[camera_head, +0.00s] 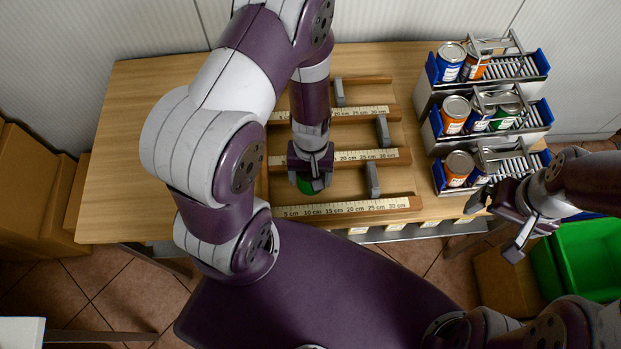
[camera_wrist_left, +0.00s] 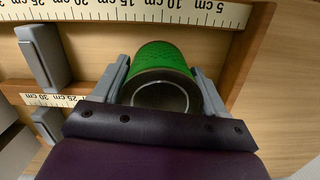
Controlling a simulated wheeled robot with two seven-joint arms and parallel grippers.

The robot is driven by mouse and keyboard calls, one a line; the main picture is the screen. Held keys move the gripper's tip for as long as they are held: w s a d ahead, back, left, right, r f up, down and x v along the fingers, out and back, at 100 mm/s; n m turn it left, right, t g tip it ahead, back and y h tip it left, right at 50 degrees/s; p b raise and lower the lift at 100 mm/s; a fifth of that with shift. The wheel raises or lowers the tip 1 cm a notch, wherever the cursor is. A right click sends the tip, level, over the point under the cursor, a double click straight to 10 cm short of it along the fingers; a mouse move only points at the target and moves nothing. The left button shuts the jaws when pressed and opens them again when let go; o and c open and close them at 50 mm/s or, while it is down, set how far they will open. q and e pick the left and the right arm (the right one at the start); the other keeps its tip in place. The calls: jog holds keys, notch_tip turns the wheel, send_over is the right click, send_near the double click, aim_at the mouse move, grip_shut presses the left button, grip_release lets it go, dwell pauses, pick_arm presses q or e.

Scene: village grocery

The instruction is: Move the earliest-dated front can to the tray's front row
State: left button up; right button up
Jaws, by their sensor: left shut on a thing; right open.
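A green can (camera_wrist_left: 160,60) is between the two fingers of my left gripper (camera_wrist_left: 165,88) in the left wrist view; its round metal end faces the camera. In the head view my left gripper (camera_head: 312,184) points down into the front lane of the wooden tray (camera_head: 345,209), with a bit of green can (camera_head: 307,187) showing below it. Whether the can touches the tray floor is unclear. My right gripper (camera_head: 497,222) is open and empty in front of the rack. Front cans in the rack include orange ones (camera_head: 456,108) (camera_head: 459,162) and a blue one (camera_head: 451,55). Dates are too small to read.
The tray has ruler-marked rails (camera_head: 358,155) and grey blocks (camera_head: 372,179) in its lanes. The three-level can rack (camera_head: 425,105) stands on the table's right side. A green crate (camera_head: 590,255) is at the lower right. The table's left part (camera_head: 130,150) is bare.

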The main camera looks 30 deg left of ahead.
pick_arm(q)
jog(key=f, duration=0.3)
jog(key=shift+w+d, duration=0.1)
jog(key=shift+d, duration=0.25)
jog(key=shift+a, duration=0.15)
jog(key=shift+f+b, duration=0.2)
jog(key=shift+b, duration=0.1)
jog(key=o, duration=1.1)
jog(key=shift+c, duration=0.2)
jog(key=shift+o, duration=0.9)
jog(key=shift+r, duration=0.2)
jog(key=r, duration=0.4)
jog(key=r+p, duration=0.1)
jog(key=r, duration=0.2)
jog(key=w+r, duration=0.1)
jog(key=r, duration=0.3)
jog(key=shift+a+r+p, duration=0.2)
jog(key=shift+r+p, duration=0.1)
jog(key=shift+r, duration=0.05)
notch_tip(320, 180, up, 10)
jog(key=m+t, duration=0.2)
jog(key=m, duration=0.3)
jog(key=shift+s+f+y, duration=0.25)
jog(key=shift+s+y, duration=0.05)
jog(key=shift+s, duration=0.05)
pick_arm(e)
jog(key=shift+d+r, duration=0.25)
jog(key=shift+r, duration=0.1)
